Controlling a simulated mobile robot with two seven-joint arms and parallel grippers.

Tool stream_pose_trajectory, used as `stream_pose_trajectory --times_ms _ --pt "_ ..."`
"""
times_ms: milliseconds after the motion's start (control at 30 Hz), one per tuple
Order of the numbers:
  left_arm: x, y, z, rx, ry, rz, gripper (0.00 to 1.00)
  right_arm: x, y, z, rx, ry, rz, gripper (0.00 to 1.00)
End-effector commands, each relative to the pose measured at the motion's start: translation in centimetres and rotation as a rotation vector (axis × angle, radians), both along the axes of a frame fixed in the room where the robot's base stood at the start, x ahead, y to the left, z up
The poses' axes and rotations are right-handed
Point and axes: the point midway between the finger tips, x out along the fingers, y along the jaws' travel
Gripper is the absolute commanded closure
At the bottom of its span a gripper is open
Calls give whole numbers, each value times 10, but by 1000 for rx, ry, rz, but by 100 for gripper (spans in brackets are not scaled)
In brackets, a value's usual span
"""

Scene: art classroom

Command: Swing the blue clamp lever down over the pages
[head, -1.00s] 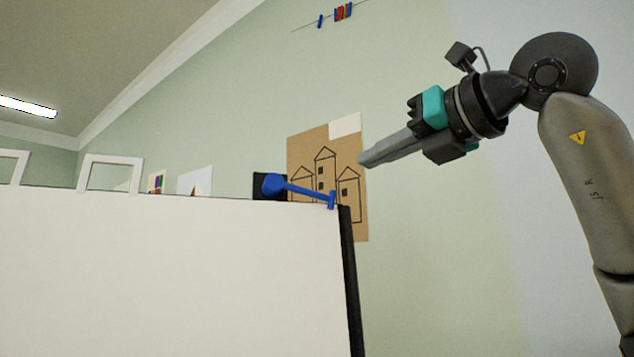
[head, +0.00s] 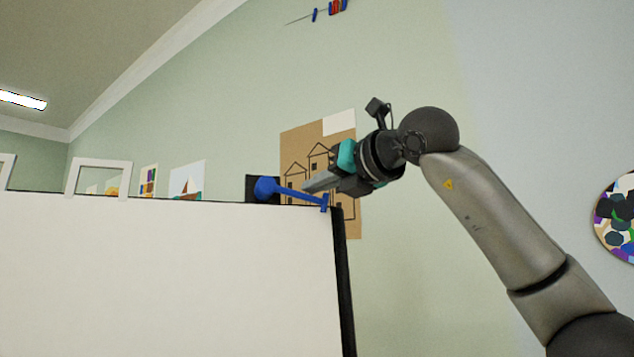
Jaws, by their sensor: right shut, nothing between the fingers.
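The blue clamp lever (head: 291,191) lies along the top edge of the white pages (head: 165,270), near their right end. Its round knob (head: 265,187) is at the left, in front of a black block, and its pivot end (head: 325,203) is at the pages' top right corner. My right gripper (head: 306,187) is shut and empty. Its fingers point left and slightly down and show just above the lever's arm. I cannot tell whether they touch it. My left gripper is not in view.
A black upright edge (head: 343,285) runs down the pages' right side. Behind, a brown poster with drawn houses (head: 348,222) hangs on the green wall. A white frame (head: 100,163) shows above the pages' top edge at left. A round colourful picture (head: 618,215) is at far right.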

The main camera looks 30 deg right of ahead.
Motion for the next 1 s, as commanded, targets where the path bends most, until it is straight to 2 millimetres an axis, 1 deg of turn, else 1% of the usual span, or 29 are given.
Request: stream_pose_trajectory --times_ms 267,700,1000 --pt "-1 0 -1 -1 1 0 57 0 0 -1 0 1 0 100" --pt "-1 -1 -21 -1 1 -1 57 -3 2 -21 1 2 0 100" --pt "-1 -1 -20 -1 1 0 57 -4 2 -20 1 2 0 100"
